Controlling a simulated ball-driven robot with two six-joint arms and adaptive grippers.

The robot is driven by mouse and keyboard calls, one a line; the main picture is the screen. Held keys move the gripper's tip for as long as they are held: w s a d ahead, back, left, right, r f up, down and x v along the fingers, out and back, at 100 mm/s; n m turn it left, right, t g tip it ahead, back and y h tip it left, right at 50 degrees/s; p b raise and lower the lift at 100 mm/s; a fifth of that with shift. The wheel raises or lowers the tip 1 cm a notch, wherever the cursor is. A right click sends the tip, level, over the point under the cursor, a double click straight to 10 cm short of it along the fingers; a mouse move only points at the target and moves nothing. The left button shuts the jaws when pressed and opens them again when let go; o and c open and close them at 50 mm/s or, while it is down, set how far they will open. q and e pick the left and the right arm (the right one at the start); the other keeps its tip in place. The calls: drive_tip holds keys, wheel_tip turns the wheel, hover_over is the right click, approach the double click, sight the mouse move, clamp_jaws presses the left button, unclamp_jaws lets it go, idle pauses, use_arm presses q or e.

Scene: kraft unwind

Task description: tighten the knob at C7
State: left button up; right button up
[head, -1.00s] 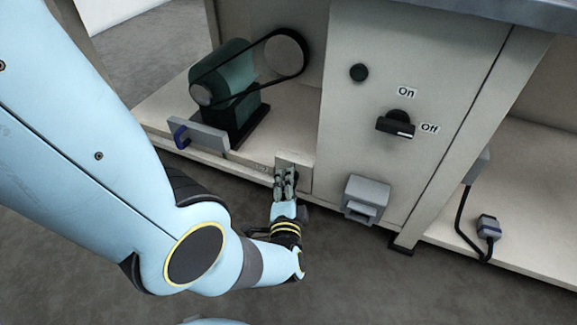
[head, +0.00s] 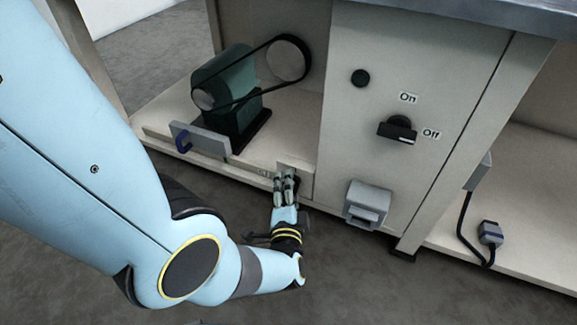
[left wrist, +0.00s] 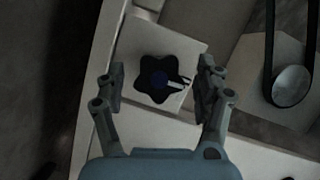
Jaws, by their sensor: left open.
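My left gripper (left wrist: 160,82) is open, with one finger on each side of the knob and gaps showing between fingers and knob. In the head view the left gripper (head: 284,178) is at the small plate low on the cabinet, by a label (head: 265,173) too small to read surely. There the gripper mostly hides the knob. My right gripper is not in view.
A green motor (head: 226,88) with a black belt (head: 262,77) stands on the shelf behind. A rotary switch (head: 398,129) and a grey box (head: 367,204) are on the panel at right. The floor in front is clear.

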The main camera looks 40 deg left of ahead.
use_arm(q)
wheel_tip(320, 180, up, 9)
drive_tip(key=shift+f, duration=0.1)
drive_tip(key=shift+s+a+r, duration=0.1)
drive_tip(key=shift+a+r, duration=0.1)
drive_tip(key=shift+r, duration=0.3)
drive_tip(key=shift+d, duration=0.1)
drive_tip(key=shift+c, duration=0.3)
